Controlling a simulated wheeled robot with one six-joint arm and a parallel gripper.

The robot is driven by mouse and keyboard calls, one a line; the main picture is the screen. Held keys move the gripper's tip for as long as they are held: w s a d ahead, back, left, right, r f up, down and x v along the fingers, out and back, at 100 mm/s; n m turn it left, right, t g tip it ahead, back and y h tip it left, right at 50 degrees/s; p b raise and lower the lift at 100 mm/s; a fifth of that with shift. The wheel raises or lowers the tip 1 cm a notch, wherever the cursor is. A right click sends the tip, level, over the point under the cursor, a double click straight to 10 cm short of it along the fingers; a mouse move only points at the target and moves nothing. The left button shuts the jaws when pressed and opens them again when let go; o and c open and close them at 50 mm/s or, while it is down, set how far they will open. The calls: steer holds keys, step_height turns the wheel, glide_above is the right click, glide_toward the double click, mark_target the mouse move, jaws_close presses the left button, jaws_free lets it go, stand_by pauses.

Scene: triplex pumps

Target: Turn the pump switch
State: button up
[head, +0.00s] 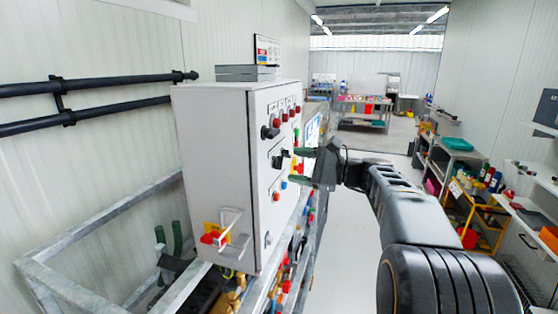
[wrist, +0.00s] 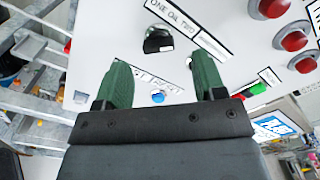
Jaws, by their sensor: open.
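The grey control cabinet (head: 215,155) stands left of centre in the head view. Its front panel carries a black rotary switch (head: 270,132) near the top and another black switch (head: 279,160) below it. In the wrist view a black rotary switch (wrist: 158,41) sits beside a label reading "ONE OIL TWO", beyond the fingertips. I cannot tell which switch is the pump switch. My gripper (head: 293,165) is open in front of the panel, with green fingers apart and nothing between them. The wrist view shows my gripper (wrist: 160,68) too; its body hides part of the panel.
Several red lamps (wrist: 293,41) line one panel edge. A blue button (wrist: 158,96) and a green button (wrist: 258,88) are near the fingers. A red-yellow handle switch (head: 214,234) is on the cabinet's side.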

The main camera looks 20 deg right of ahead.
mark_target(279, 163)
steer(key=shift+p+x, duration=0.35)
steer(key=shift+x, duration=1.75)
steer(key=shift+c, duration=0.2)
